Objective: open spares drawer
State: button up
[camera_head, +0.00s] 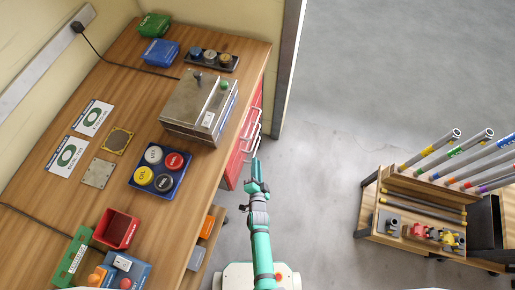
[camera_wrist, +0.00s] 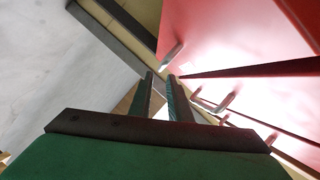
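A red drawer unit (camera_head: 239,158) with pale metal bar handles (camera_head: 254,138) is set under the right side of the workbench. In the wrist view, its red drawer fronts (camera_wrist: 235,35) fill the upper right, with dark gaps between them and metal handles (camera_wrist: 228,102) standing out. I see no label telling which drawer is the spares drawer. My gripper (camera_head: 257,163) is beside the drawer fronts, just off the bench edge. In the wrist view, its two dark fingers (camera_wrist: 160,78) are a little apart with nothing between them. The right finger appears close to a handle; contact cannot be told.
A wall edge (camera_head: 290,65) stands beyond the drawers. A rack of tubes (camera_head: 425,215) is at right; clear floor (camera_head: 325,170) lies between.

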aim_at(255, 150)
jog(key=x, duration=0.7)
jog(key=shift+w+a+f, duration=0.1)
jog(key=shift+w+a, duration=0.1)
jog(key=shift+w, duration=0.05)
jog(key=shift+w+d+f, duration=0.1)
jog(key=shift+w+f, duration=0.05)
jog(key=shift+w, duration=0.35)
jog(key=shift+c, duration=0.3)
grip_shut()
jog(key=shift+d, duration=0.1)
